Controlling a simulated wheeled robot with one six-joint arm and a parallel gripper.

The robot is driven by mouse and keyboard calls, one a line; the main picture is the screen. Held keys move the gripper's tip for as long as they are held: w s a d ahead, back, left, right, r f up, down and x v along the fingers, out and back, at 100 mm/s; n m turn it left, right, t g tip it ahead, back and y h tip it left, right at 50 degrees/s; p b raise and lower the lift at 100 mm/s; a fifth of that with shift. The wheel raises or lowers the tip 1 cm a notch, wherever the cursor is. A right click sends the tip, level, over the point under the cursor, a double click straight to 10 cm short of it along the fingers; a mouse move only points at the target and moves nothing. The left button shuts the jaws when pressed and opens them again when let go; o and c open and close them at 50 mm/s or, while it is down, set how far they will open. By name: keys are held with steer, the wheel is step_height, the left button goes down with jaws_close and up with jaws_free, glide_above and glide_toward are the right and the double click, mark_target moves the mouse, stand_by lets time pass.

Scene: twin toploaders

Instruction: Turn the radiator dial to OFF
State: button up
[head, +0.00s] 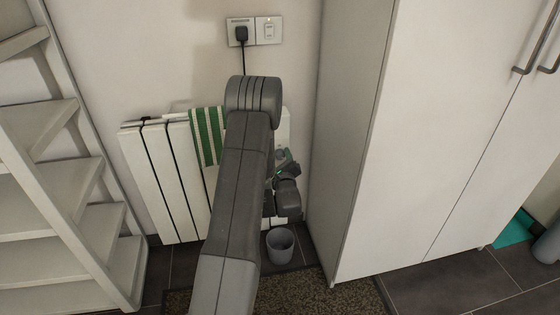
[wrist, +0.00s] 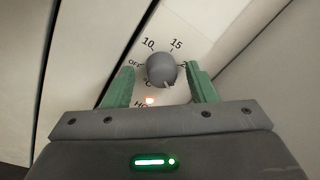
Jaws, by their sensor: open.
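The grey round radiator dial (wrist: 161,68) sits on a white panel in the wrist view. OFF is printed at its left, 10 at upper left, 15 at upper right, and a partly hidden number starting with 2 at right. A small pale mark shows at the dial's lower edge. My gripper (wrist: 160,73) is open, its green fingers on either side of the dial; I cannot tell whether they touch it. In the head view the white radiator (head: 163,180) stands against the wall, and my arm hides much of its right part, with my gripper (head: 284,160) there.
A green striped towel (head: 207,137) hangs on the radiator. A grey bin (head: 280,246) stands on the floor below. A white cabinet (head: 400,130) is close at right, and white shelves (head: 60,190) stand at left.

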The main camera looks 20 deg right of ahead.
steer(key=shift+w+d, duration=0.1)
steer(key=shift+w, duration=0.05)
steer(key=c, duration=1)
steer(key=shift+o, duration=0.2)
steer(key=shift+f+b, duration=0.1)
steer(key=shift+b, duration=0.25)
